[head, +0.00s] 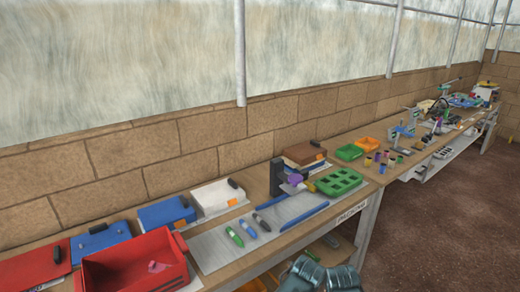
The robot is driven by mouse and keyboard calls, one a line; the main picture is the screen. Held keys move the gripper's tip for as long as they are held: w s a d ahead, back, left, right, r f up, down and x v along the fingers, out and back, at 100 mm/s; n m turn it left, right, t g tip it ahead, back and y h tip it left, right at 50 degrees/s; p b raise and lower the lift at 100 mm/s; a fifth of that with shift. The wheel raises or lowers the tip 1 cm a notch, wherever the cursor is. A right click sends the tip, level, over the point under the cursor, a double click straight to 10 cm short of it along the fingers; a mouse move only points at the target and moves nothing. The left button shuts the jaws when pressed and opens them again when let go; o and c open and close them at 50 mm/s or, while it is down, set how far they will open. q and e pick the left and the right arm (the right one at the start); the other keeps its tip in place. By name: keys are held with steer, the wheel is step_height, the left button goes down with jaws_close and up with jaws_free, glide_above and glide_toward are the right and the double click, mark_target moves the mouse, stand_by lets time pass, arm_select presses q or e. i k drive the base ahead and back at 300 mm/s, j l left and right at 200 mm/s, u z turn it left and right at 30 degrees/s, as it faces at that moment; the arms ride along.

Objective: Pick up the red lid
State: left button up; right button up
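The red lid (30,268) is a flat red panel with a black handle, at the far left of the bench and cut off by the left picture edge. It lies to the left of an open red bin (115,263), which holds a small pink piece (158,267). I cannot tell whether the lid rests on a box or directly on the bench. Grey metallic parts of my own arms show at the bottom edge, right of centre. No gripper fingers can be made out, and nothing of mine is near the lid.
Blue boxes (165,212) and a white box (215,196) line the wall behind the bin. A grey mat (215,253) holds green, blue and dark plugs. A green tray (338,182) stands further right. The brown floor (450,220) in front is clear.

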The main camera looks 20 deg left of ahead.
mark_target(26, 271)
steer(key=u, duration=2.4)
